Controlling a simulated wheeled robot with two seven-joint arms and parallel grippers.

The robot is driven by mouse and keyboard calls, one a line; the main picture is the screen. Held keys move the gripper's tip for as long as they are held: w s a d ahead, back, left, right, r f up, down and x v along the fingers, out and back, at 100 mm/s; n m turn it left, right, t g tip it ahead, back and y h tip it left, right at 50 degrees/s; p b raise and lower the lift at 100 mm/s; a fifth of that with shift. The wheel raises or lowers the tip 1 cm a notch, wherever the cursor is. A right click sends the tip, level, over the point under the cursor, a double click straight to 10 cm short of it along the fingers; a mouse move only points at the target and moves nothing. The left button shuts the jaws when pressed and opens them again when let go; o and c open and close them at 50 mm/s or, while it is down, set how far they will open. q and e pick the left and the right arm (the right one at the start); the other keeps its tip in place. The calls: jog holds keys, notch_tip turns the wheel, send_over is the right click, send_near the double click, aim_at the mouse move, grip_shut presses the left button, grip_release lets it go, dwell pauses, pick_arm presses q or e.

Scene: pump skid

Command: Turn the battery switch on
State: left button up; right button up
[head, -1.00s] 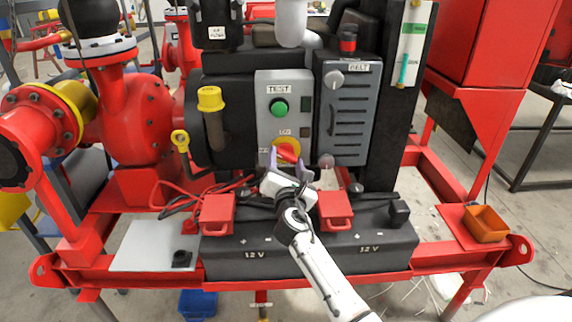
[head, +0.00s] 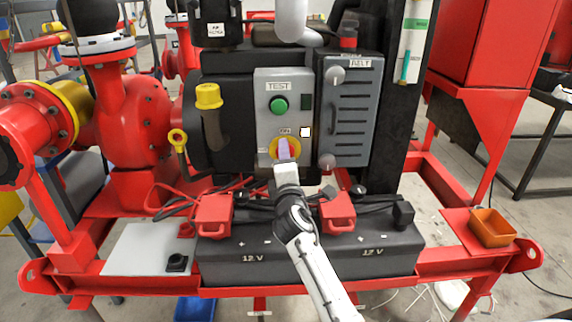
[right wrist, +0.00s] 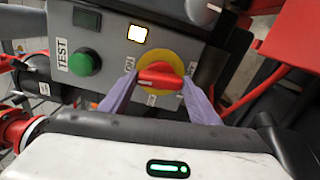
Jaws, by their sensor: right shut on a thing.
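The battery switch is a red knob on a round yellow plate (head: 271,147), low on the grey control panel (head: 264,118). In the right wrist view the red knob (right wrist: 160,77) shows between my fingers, its handle lying nearly across the picture, with an "ON" label at its left end. My right gripper (head: 284,152) is shut on the knob, one purple finger on either side. In the head view the gripper hides most of the knob. A small square lamp (head: 305,132) above the switch is lit white; it also shows in the right wrist view (right wrist: 138,33). My left gripper is out of view.
A green TEST button (head: 279,104) sits above the switch. The grey BELT box (head: 346,115) stands just right of it. Black 12 V batteries (head: 310,250) with red terminal covers (head: 213,214) and cables lie below my right arm.

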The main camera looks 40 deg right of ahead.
jog(key=shift+f+m, duration=0.1)
jog(key=shift+m, duration=0.9)
jog(key=o, duration=1)
jog(key=shift+o, duration=0.2)
jog(key=shift+a, duration=0.1)
